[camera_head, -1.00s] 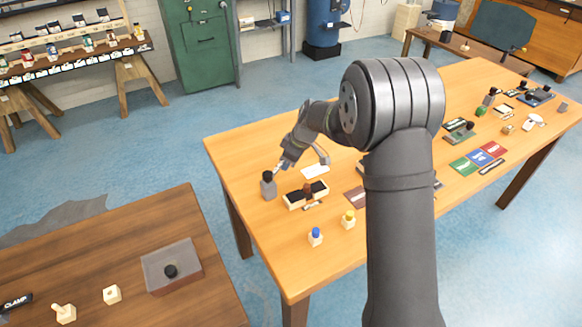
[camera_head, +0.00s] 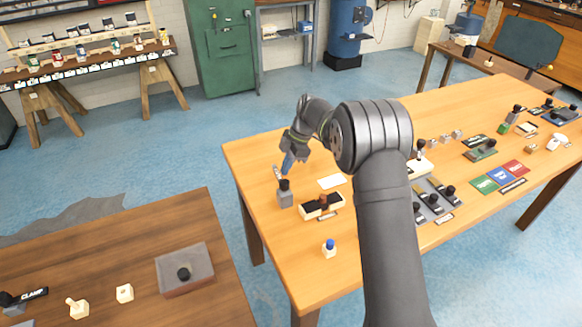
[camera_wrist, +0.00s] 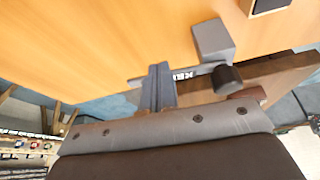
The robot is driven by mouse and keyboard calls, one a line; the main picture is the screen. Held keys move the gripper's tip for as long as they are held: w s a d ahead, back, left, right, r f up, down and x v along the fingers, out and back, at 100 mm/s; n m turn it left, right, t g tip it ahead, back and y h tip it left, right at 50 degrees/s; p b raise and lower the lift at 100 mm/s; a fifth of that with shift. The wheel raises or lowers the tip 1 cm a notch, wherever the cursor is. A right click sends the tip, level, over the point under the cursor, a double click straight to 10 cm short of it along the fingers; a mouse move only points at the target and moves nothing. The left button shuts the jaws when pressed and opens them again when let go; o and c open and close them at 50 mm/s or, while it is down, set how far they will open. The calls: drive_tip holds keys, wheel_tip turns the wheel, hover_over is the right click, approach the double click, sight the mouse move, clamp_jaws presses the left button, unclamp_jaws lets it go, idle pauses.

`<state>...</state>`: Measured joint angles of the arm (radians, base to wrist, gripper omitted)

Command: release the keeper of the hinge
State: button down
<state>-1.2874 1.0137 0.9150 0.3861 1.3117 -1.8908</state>
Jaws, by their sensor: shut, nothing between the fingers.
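A grey block with a black knob (camera_head: 285,195) stands near the left edge of the light wooden table (camera_head: 262,157). I take this to be the keeper. My gripper (camera_head: 287,166) is shut and empty, just above the knob in the head view. In the wrist view my fingers (camera_wrist: 160,88) are left of the knob, apart from it. I cannot make out a hinge.
A wooden box with black inserts (camera_head: 320,206) and a white card (camera_head: 332,182) lie right of the block. A blue-topped block (camera_head: 329,249) stands in front. Black-knobbed fixtures (camera_head: 437,198) are farther right. A dark table (camera_head: 120,235) stands at lower left.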

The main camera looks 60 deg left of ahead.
drive_tip(key=shift+s+a, duration=0.15)
drive_tip(key=shift+s, duration=0.2)
idle(0.4)
drive_tip(key=w, duration=0.4)
drive_tip(key=v, duration=1)
drive_tip(key=shift+a, duration=0.15)
